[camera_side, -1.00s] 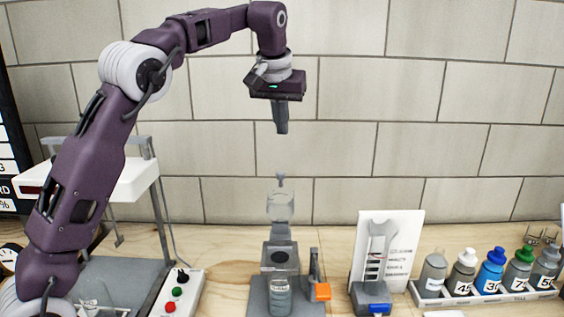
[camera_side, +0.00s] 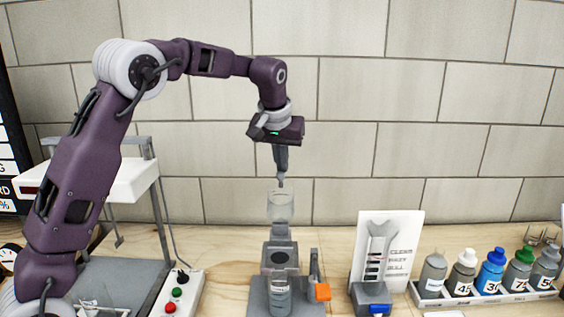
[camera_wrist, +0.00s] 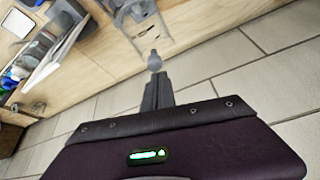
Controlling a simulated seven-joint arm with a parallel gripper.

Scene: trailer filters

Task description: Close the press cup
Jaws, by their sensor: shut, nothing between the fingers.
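The press cup (camera_side: 281,206) is a clear cup held upright above a grey press stand (camera_side: 280,257), with a small grey knob (camera_side: 281,182) on top. My gripper (camera_side: 281,172) points straight down, shut and empty, with its fingertips at or just above the knob. In the wrist view the closed fingers (camera_wrist: 157,84) end close to the rounded grey knob (camera_wrist: 154,62). I cannot tell whether they touch it. The press stand also shows in the wrist view (camera_wrist: 140,12), beyond the knob.
An orange-ended lever (camera_side: 321,291) stands right of the press. A button box (camera_side: 177,292) lies to the left. A white card (camera_side: 405,245) and a tray of bottles (camera_side: 485,297) stand to the right. The tiled wall is behind.

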